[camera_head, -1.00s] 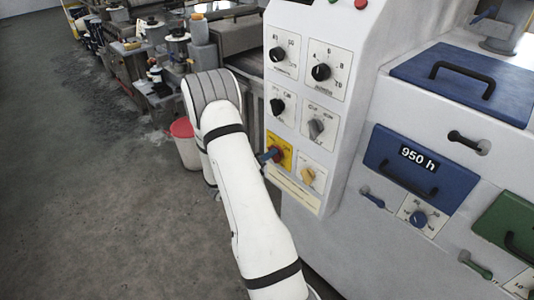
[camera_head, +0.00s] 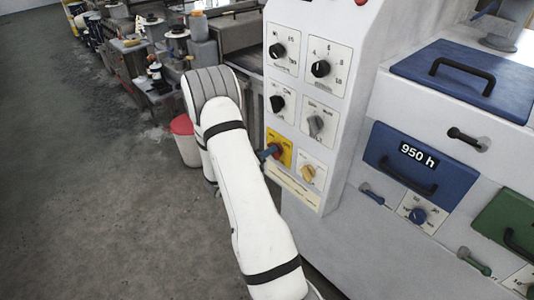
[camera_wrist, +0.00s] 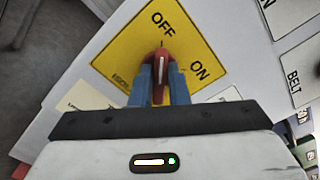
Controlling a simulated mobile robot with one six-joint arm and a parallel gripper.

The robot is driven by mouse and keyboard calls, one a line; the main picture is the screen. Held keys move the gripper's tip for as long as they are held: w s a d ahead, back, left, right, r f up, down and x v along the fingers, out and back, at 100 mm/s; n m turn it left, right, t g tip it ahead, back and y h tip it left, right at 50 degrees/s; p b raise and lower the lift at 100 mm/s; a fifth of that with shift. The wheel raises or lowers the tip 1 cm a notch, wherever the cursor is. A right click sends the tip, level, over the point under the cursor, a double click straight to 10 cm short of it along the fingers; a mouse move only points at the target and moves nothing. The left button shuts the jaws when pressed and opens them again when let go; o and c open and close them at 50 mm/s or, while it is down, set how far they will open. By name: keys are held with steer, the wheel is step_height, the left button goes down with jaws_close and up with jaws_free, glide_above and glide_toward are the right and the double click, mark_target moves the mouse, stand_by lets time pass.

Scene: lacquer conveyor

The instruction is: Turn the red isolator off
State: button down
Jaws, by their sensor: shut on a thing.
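The red isolator handle (camera_wrist: 161,70) sits on a yellow plate (camera_wrist: 128,52) printed OFF and ON. In the wrist view, its white line points up the picture toward OFF, with ON to the right. My gripper (camera_wrist: 160,82) is shut on the handle, with one blue finger on each side. In the head view the yellow plate (camera_head: 287,144) is low on the left side of the switch panel. My gripper (camera_head: 270,152) reaches it from the left, and the handle is mostly hidden there.
A cream knob (camera_head: 308,173) is close to the right of the isolator. Several black and grey knobs are above it on the panel (camera_head: 341,110). A red-topped bin (camera_head: 183,126) stands behind my arm. Open floor (camera_head: 90,200) lies to the left.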

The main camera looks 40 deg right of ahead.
steer(key=shift+f, duration=0.1)
steer(key=c, duration=1.5)
jaws_free()
steer(key=shift+d, duration=0.1)
steer(key=shift+o, duration=0.2)
steer(key=a+b, duration=0.1)
steer(key=a, duration=0.7)
steer(key=shift+s+b, duration=0.3)
